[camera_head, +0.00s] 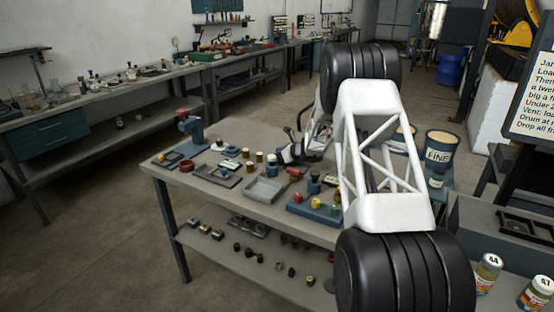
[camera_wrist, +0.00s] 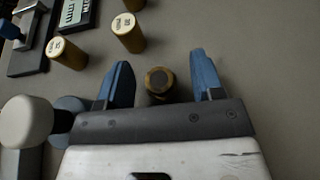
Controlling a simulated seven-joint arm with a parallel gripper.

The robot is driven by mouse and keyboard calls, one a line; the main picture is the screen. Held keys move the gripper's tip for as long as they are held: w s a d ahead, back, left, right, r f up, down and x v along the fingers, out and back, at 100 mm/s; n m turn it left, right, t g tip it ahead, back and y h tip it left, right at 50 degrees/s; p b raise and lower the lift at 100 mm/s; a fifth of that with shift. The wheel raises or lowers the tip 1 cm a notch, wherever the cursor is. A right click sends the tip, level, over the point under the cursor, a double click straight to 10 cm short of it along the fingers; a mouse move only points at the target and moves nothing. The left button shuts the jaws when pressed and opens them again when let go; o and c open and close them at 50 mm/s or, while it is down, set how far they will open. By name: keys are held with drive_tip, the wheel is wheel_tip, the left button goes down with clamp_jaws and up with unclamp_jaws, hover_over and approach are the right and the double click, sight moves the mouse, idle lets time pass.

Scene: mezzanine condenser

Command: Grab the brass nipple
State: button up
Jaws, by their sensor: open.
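In the wrist view, a short brass cylinder with a dark round centre in its top (camera_wrist: 159,83), which looks like the brass nipple, stands between my two blue fingers. My gripper (camera_wrist: 161,75) is open, with a gap visible on both sides of the cylinder, wider on the right. The cylinder's lower part is hidden behind the palm edge. In the head view my gripper (camera_head: 285,155) is low over the middle of the workbench (camera_head: 225,190). I cannot pick out this cylinder for sure there.
Brass cylinders with pale marked tops (camera_wrist: 128,32) stand just beyond my left finger. A grey tray (camera_head: 265,190), a blue block with coloured knobs (camera_head: 315,208) and a blue stand with a red top (camera_head: 190,125) are on the bench. Right of the fingers is bare in the wrist view.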

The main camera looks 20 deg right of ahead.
idle(0.4)
drive_tip(key=c, duration=1)
drive_tip(key=shift+r, duration=0.1)
drive_tip(key=shift+r, duration=4.9)
